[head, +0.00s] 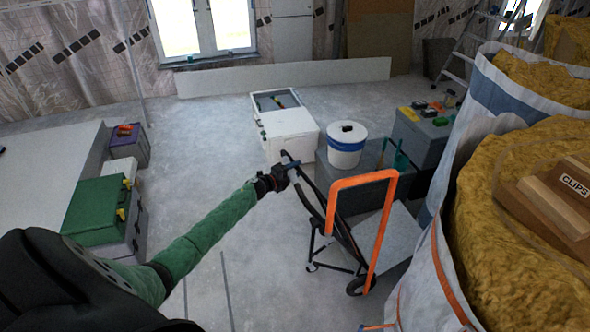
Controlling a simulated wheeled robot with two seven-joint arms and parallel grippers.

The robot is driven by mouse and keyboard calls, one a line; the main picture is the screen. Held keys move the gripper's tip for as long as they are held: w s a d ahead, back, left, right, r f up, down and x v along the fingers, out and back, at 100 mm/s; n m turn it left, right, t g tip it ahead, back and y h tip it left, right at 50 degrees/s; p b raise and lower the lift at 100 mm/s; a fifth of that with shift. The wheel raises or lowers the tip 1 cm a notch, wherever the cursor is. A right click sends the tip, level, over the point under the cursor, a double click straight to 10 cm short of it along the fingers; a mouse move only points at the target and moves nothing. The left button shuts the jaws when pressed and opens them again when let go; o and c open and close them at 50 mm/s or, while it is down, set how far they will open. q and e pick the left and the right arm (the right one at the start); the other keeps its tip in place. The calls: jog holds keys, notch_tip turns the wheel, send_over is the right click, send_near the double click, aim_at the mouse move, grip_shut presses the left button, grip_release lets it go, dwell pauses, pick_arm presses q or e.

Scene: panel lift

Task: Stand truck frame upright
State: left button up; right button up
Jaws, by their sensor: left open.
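The truck frame (352,249) stands right of centre in the head view. It has black tubes, an orange loop handle (364,181) and small dark wheels near the floor, and it leans at an angle. My left gripper (291,168) reaches in from the left at the end of a green-sleeved arm. It is open at the upper left end of the black tubes. A black bar passes at its fingertips, and I cannot tell whether they touch. My right gripper is not in view.
A white cabinet (290,131) and a white bucket (346,145) on a grey box stand behind the frame. Tall bags of yellow material (520,230) crowd the right side. Green and grey cases (103,211) stand at the left. The floor (200,175) between is clear.

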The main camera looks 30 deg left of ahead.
pick_arm(q)
jog(key=shift+w, duration=0.15)
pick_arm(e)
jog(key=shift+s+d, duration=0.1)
pick_arm(q)
grip_shut()
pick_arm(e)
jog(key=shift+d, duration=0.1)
pick_arm(q)
jog(key=shift+w+d, duration=0.1)
